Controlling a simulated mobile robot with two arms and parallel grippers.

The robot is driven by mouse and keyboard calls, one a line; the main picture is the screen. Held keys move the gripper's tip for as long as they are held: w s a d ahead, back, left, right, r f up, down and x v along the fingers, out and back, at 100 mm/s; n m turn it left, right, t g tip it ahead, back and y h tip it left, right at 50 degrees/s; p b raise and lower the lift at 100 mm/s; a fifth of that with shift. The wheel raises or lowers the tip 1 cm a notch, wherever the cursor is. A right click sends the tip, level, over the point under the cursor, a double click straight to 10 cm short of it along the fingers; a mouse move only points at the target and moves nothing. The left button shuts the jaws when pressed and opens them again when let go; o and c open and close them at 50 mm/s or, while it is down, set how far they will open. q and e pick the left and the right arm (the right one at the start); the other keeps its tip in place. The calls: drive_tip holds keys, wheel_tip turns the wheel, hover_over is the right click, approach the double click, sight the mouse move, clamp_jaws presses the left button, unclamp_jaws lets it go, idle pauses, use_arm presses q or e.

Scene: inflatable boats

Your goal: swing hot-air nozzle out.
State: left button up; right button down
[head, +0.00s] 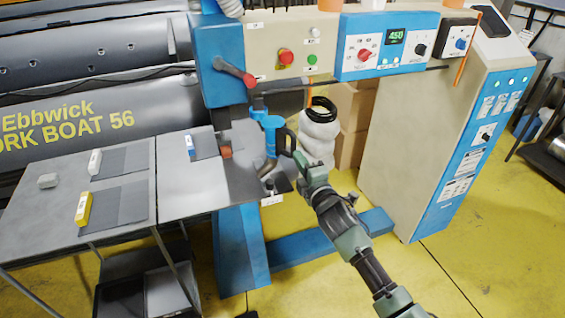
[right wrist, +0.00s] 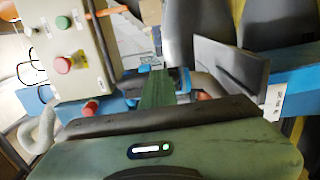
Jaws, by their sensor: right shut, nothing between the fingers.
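The hot-air nozzle unit is a blue block (head: 267,123) with a bent grey-brown tube below it, beside the welding machine's head over the small table. My right gripper (head: 290,152) is just right of the tube. It is shut and empty; whether it touches the unit I cannot tell. In the right wrist view, my green finger (right wrist: 157,90) points at blue parts (right wrist: 183,78) of the machine, and the finger hides part of them. A red-ended lever (head: 236,73) sticks out from the blue machine column (head: 218,60). My left gripper is not in view.
A control panel with a red button (head: 286,57) spans above. A white ribbed hose or bottle (head: 318,130) stands just behind my gripper. The grey table (head: 50,185) at left holds pads and small blocks. A control cabinet (head: 415,130) stands right. Yellow floor is clear in front.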

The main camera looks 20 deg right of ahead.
drive_tip(key=w+d, duration=0.3)
drive_tip(key=d, duration=0.3)
drive_tip(key=shift+f, duration=0.1)
idle(0.6)
